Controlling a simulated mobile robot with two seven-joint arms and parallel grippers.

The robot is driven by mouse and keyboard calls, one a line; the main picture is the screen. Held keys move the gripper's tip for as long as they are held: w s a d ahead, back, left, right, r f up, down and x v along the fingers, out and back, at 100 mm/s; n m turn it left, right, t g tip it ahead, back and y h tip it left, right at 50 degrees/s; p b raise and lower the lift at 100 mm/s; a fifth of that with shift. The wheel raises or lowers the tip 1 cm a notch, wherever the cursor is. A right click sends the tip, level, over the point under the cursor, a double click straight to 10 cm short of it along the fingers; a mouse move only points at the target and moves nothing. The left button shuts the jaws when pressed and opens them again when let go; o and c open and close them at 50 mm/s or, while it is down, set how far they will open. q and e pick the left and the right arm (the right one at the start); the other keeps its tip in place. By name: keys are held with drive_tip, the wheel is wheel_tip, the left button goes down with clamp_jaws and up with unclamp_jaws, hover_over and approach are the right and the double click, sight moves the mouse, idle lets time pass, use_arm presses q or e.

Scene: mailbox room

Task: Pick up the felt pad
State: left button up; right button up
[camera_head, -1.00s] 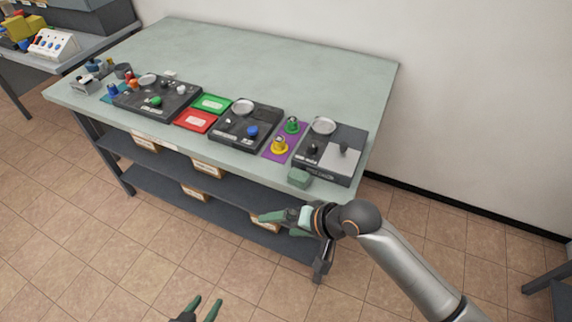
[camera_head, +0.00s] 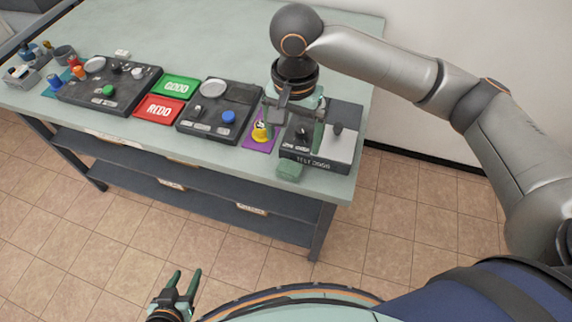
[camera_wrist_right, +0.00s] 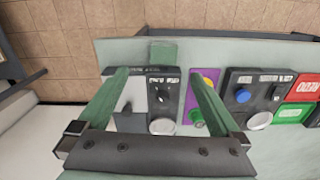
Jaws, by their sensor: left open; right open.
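A small dark-green block that looks like the felt pad (camera_head: 290,170) lies at the front edge of the table, in front of the rightmost test dock. It also shows in the right wrist view, at the top centre (camera_wrist_right: 163,53). My right gripper (camera_head: 292,130) points down above that dock, behind the pad, open and empty. In the wrist view its spread fingers (camera_wrist_right: 160,76) frame part of the dock, with the pad beyond the fingertips. My left gripper (camera_head: 185,277) is open and empty, low in front of the table.
The dock (camera_head: 325,152) has a light plate with a dark knob. A yellow-based part (camera_head: 261,131) stands on a purple mat (camera_head: 252,145) to the left. Another black dock (camera_head: 205,122), a red REDO tray (camera_head: 158,110) and a green GOOD tray (camera_head: 176,86) are farther left. The table's back is clear.

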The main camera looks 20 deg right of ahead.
hover_over(290, 167)
drive_tip(key=f, duration=0.5)
drive_tip(key=shift+s+d+f+b, duration=0.1)
drive_tip(key=shift+s+f+b, duration=0.1)
drive_tip(key=shift+s+b, duration=0.15)
drive_tip(key=shift+w+f+b, duration=0.2)
drive_tip(key=shift+f, duration=1.15)
drive_tip(key=shift+w+f+b, duration=0.15)
drive_tip(key=shift+w+f, duration=0.05)
drive_tip(key=shift+f, duration=1.15)
drive_tip(key=shift+c, duration=0.2)
drive_tip(key=c, duration=1.3)
